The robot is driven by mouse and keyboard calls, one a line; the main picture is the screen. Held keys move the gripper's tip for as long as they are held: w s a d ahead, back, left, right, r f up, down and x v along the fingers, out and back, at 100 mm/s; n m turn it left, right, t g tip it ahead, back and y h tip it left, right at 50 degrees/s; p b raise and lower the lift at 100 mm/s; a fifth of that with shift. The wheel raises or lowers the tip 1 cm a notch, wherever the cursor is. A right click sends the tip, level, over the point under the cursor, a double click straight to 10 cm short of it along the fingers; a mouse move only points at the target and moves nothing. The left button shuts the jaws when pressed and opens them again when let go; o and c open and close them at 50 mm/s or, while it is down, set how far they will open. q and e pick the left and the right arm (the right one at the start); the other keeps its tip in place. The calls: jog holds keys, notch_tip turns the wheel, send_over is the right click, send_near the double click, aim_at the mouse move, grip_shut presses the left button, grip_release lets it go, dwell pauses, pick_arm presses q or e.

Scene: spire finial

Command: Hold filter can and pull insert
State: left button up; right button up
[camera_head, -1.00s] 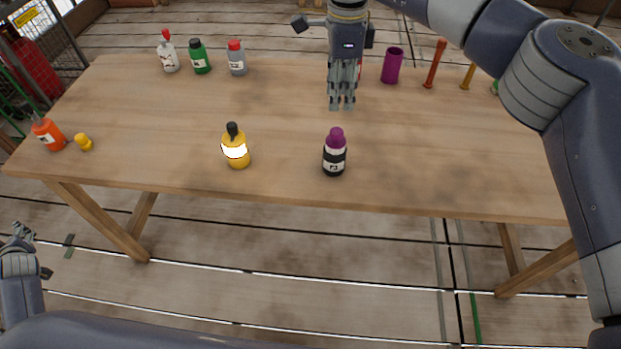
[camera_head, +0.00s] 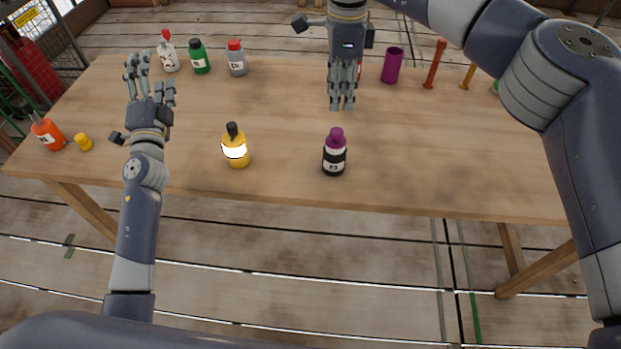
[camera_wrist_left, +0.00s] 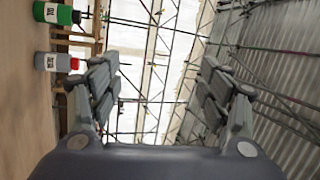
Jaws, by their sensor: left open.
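A purple open-topped can (camera_head: 391,66) stands upright at the table's back, right of my right gripper. I cannot tell if it is the filter can, and no insert is clearly visible. A red item (camera_head: 359,68) is mostly hidden behind my right gripper (camera_head: 341,104). That gripper hangs over the back middle of the table, fingers close together; I see no object in it. My left gripper (camera_head: 150,78) is over the left of the table, open and empty. The left wrist view also shows its spread fingers (camera_wrist_left: 157,80) with nothing between them.
White (camera_head: 168,55), green (camera_head: 200,58) and grey (camera_head: 237,60) bottles stand beyond my left gripper. A yellow bottle (camera_head: 236,153) and a purple-capped bottle (camera_head: 334,158) stand near the front edge. An orange bottle (camera_head: 48,135) and yellow piece (camera_head: 84,143) are far left.

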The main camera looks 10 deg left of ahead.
pick_arm(q)
jog(key=d+m+t+h, duration=0.1)
jog(key=d+m+h, duration=0.3)
jog(key=d+m, duration=0.55)
jog(key=m+g+h, duration=0.5)
jog(key=m+h, duration=0.4)
jog(key=m, duration=1)
send_near(329, 157)
jog(key=shift+w+d+r, duration=0.1)
jog(key=shift+w+d, duration=0.1)
jog(key=shift+w, duration=0.9)
jog(key=shift+d+h, duration=0.2)
jog(key=shift+h, duration=0.1)
jog(key=x, duration=1)
jog(key=shift+w+d+f, duration=0.1)
jog(key=shift+w+f, duration=0.1)
jog(key=shift+f, duration=0.05)
jog(key=c, duration=1.2)
